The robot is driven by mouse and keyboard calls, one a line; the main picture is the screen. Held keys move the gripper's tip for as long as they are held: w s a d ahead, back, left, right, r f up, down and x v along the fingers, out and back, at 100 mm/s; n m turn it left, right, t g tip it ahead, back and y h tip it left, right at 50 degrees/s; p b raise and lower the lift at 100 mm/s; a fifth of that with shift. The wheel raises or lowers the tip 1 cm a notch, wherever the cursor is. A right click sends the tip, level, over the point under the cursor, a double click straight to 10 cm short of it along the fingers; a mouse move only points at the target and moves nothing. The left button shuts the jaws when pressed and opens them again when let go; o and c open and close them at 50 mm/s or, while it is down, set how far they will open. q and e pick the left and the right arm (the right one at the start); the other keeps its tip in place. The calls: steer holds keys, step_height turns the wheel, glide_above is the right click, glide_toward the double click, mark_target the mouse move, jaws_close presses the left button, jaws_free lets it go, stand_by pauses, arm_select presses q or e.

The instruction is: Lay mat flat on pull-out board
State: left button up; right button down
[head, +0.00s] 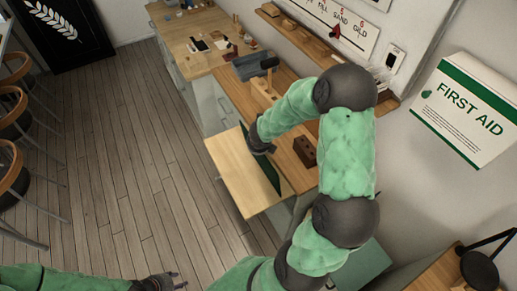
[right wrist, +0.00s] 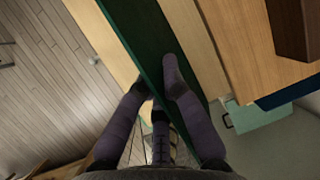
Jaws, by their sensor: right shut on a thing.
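The dark green mat (head: 273,172) shows as a narrow strip along the right side of the pale pull-out board (head: 232,180), next to the counter. My right gripper (head: 262,148) is shut on the mat at its far part in the head view. The right wrist view shows the mat (right wrist: 140,38) running between the two fingers of the right gripper (right wrist: 158,90), with the pale board (right wrist: 88,18) to its left. Whether the mat touches the board is unclear. My left gripper (head: 178,280) is at the bottom edge of the head view, open and empty, away from the board.
A brown block with holes (head: 304,152) stands on the wooden counter (head: 236,97) right of the board. A grey bin (head: 252,66) and a wooden stand (head: 262,88) are farther back. Stools (head: 12,105) stand at the left. The floor left of the board is clear.

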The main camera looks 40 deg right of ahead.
steer(key=shift+w+a+f+n+g+h+b, duration=0.3)
steer(key=shift+w+a+f+n+h+b, duration=0.25)
steer(key=shift+a+f+h+b, duration=1.85)
steer(key=shift+w+a+f+n+g+h+b, duration=0.35)
steer(key=shift+w+a+f+h+b, duration=0.65)
steer(key=shift+a+b, duration=2.7)
steer(key=a+f+n+h+b, duration=0.2)
steer(key=a+f+h+b, duration=0.1)
steer(key=f+h+b, duration=0.5)
steer(key=shift+a+f+b, duration=0.3)
steer(key=shift+f+b, duration=1.2)
steer(key=shift+f, duration=0.75)
steer(key=shift+f+n, duration=0.1)
steer(key=shift+n, duration=0.2)
steer(key=c, duration=1.3)
jaws_free()
